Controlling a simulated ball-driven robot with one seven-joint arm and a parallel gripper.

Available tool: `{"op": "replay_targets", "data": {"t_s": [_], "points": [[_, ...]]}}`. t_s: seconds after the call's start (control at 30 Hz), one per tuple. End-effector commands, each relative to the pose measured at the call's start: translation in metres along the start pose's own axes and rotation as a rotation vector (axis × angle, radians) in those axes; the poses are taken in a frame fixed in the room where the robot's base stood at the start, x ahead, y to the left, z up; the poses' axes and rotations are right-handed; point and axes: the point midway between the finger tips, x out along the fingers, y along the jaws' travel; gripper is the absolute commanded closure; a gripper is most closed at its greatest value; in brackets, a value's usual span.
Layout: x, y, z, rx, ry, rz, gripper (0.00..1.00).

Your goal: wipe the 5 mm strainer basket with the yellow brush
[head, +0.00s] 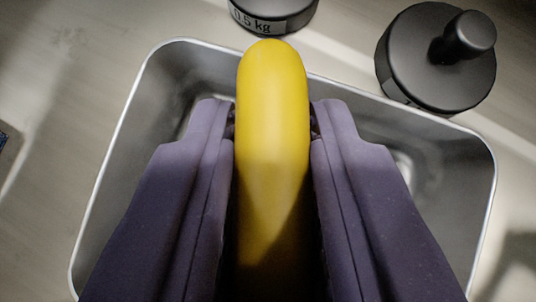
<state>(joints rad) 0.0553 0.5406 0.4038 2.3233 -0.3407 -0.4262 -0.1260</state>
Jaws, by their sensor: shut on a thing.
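A yellow brush (272,95) is held between the two purple fingers of my gripper (273,140). Only its smooth, rounded yellow body shows, and no bristles are in view. My gripper is shut on it, with one finger on each side. The brush and fingers are above a grey metal tray with a raised rim (127,118), and they hide much of its inside. I cannot tell whether the brush touches the tray. No 5 mm strainer basket can be made out in this view.
A dark weight with a knob (425,75) stands beyond the tray's far right corner. Another dark weight, labelled 0.5 kg (273,17), stands behind the far rim. A dark object (3,140) shows at the left edge. The pale surface (75,75) at the upper left is clear.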

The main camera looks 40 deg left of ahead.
Motion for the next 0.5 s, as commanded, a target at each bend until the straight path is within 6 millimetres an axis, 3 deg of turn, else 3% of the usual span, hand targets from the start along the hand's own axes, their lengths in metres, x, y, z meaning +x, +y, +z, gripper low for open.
{"op": "replay_targets", "data": {"t_s": [0.27,0.5], "points": [[-0.004,0.013,0.004,0.001,-0.002,0.001,1.0],[0.002,-0.002,0.001,-0.003,0.0,-0.001,1.0]]}}
